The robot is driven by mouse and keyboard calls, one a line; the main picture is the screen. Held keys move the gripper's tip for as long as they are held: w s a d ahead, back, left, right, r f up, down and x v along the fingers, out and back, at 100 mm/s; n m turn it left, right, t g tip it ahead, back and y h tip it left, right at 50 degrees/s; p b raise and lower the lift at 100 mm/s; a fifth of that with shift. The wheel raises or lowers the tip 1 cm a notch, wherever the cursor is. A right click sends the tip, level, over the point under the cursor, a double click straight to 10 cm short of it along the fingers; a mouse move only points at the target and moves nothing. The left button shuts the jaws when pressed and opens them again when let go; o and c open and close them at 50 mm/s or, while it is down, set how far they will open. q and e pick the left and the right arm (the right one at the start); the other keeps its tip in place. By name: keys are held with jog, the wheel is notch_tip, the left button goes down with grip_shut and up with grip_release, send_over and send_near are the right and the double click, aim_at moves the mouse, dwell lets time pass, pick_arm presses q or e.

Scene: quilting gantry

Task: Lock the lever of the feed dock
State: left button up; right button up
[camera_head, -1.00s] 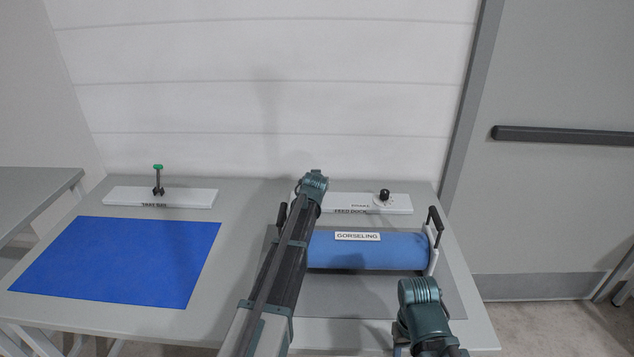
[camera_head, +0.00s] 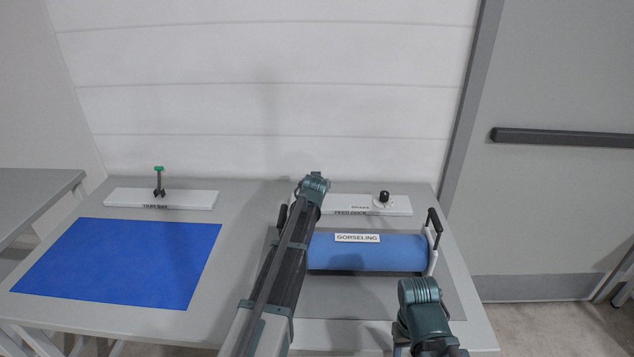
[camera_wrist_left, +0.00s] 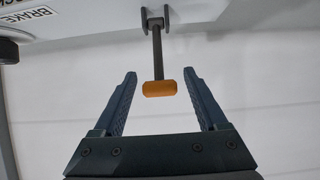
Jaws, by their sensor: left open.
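The feed dock (camera_head: 338,203) is a white bar at the back right of the table, with its name on the front. Its lever (camera_wrist_left: 157,45) shows in the left wrist view as a dark rod on a grey bracket, ending in an orange grip (camera_wrist_left: 160,88). In the head view my left arm hides this lever. My left gripper (camera_wrist_left: 160,77) is open, with the orange grip between its fingers and a gap on both sides. My right arm's wrist shows at the lower right of the head view, but its jaws do not show.
A black brake knob (camera_head: 384,197) stands on the dock's right end. In front lies a blue roll (camera_head: 375,252) labelled GORSELING, between dark-handled end supports. At left are a blue sheet (camera_head: 118,262) and another white bar (camera_head: 190,200) with a green-tipped lever (camera_head: 159,180).

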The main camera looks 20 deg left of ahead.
pick_arm(q)
jog(key=p+v, duration=0.5)
jog(key=v, duration=0.7)
jog(key=shift+s+r+p, duration=0.25)
jog(key=shift+r+p, duration=0.05)
jog(key=shift+p, duration=0.1)
